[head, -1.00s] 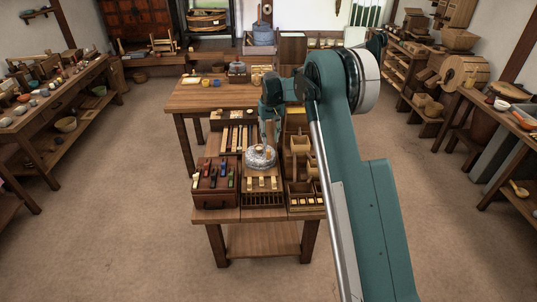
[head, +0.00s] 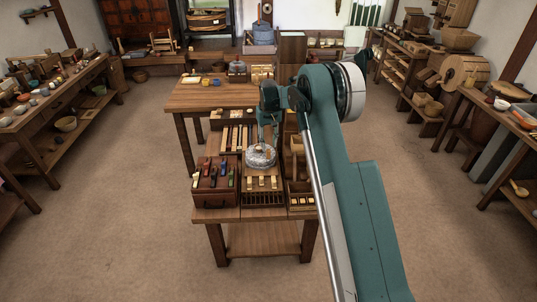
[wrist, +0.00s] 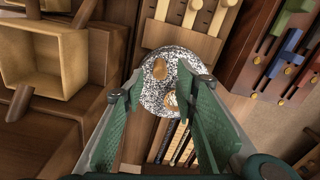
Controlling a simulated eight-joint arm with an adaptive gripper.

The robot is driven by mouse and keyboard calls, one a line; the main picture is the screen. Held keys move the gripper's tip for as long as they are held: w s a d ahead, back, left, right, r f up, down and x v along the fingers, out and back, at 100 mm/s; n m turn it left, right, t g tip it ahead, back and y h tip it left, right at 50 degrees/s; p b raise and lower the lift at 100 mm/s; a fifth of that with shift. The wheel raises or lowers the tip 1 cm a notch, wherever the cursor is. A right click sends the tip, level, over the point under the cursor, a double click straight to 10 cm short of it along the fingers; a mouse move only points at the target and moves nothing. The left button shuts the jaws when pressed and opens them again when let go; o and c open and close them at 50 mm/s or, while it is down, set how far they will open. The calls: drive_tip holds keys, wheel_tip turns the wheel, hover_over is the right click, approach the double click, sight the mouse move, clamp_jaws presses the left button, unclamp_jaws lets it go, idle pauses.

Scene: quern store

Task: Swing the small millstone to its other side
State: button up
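The small millstone (head: 260,157) is a round, speckled grey-white stone on the narrow wooden stand in the middle of the workbench. In the wrist view the millstone (wrist: 152,88) lies beyond my fingertips, with a tan oval spot (wrist: 160,69) and a pale round wooden piece, apparently a handle top (wrist: 171,103). My gripper (wrist: 168,88) is open, its green fingers spread on either side of the stone's lower part in that view. In the head view my gripper (head: 268,139) points down over the stone's back edge. I cannot tell whether it touches.
A box with coloured sliders (head: 214,182) stands left of the millstone. Wooden hoppers and bins (wrist: 45,55) crowd the other side. The bench's back-left top (head: 205,97) has free room.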

sight(268, 150)
drive_tip(key=shift+f+b, duration=0.45)
drive_tip(key=shift+f, duration=2.95)
drive_tip(key=shift+c, duration=0.3)
clamp_jaws()
